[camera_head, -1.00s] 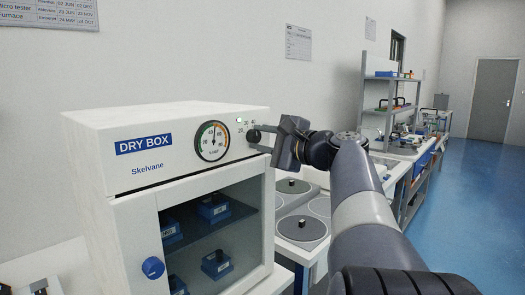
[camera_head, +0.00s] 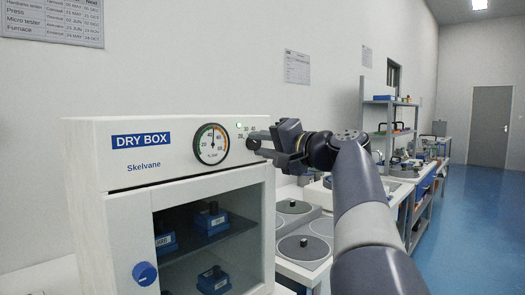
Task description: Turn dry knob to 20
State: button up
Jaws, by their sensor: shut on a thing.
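The white dry box (camera_head: 190,182), labelled DRY BOX and Skelvane, stands at the left. Its dry knob (camera_head: 253,144) is a small dark knob on the upper right of the front panel, below the printed numbers 20, 30 and 40. My gripper (camera_head: 262,145) reaches it from the right and is shut on the knob. The fingers hide much of the knob, so its pointer setting is not readable. A round dial gauge (camera_head: 212,144) is just left of the knob. A small green light (camera_head: 239,125) shows above.
A blue knob (camera_head: 144,273) is on the dry box's lower left front. Behind its glass door are several blue blocks (camera_head: 213,279) on shelves. Grey round plates (camera_head: 304,248) lie on a bench to the right. The blue floor (camera_head: 470,220) is open at the far right.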

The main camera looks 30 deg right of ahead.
jog(key=shift+f, duration=0.1)
dwell(0.3)
jog(key=o, duration=1)
jog(key=shift+c, duration=0.2)
jog(key=shift+s, duration=0.1)
jog(key=v, duration=1)
jog(key=shift+s, duration=0.3)
jog(key=shift+d, duration=0.1)
jog(key=x, duration=1.1)
jog(key=shift+s, duration=0.15)
